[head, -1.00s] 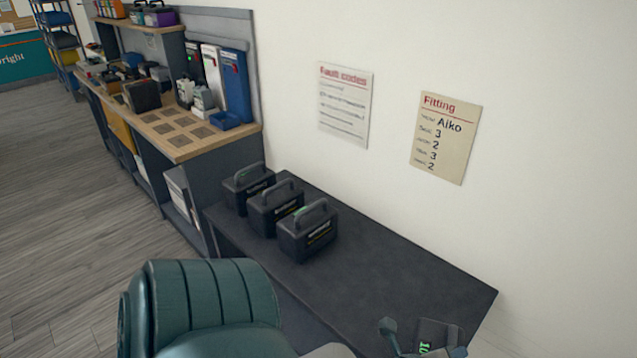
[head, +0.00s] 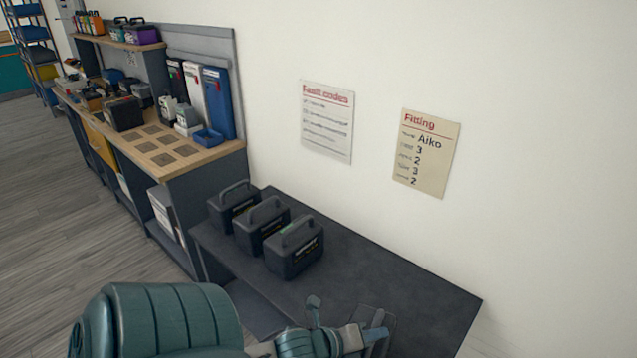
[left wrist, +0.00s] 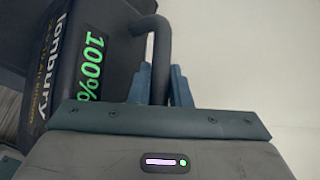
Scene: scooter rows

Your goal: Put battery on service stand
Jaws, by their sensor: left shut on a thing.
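My left gripper (head: 378,334) is at the bottom of the head view, over the near part of a dark bench. In the left wrist view its blue fingers (left wrist: 178,86) are closed around the handle of a black battery (left wrist: 118,62). Its face has a green "100%" and yellow lettering. The far end of the handle is hidden behind the gripper body. In the head view the held battery (head: 381,317) shows only as a small dark shape. I cannot make out which thing is the service stand. My right gripper is not in view.
Several similar black batteries, a row of three, stand on the dark bench (head: 400,292), the nearest one (head: 294,252) left of my gripper. The bench's right part is clear. A wooden-topped workbench (head: 165,158) with tools stands beyond. A white wall with two notices lies behind.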

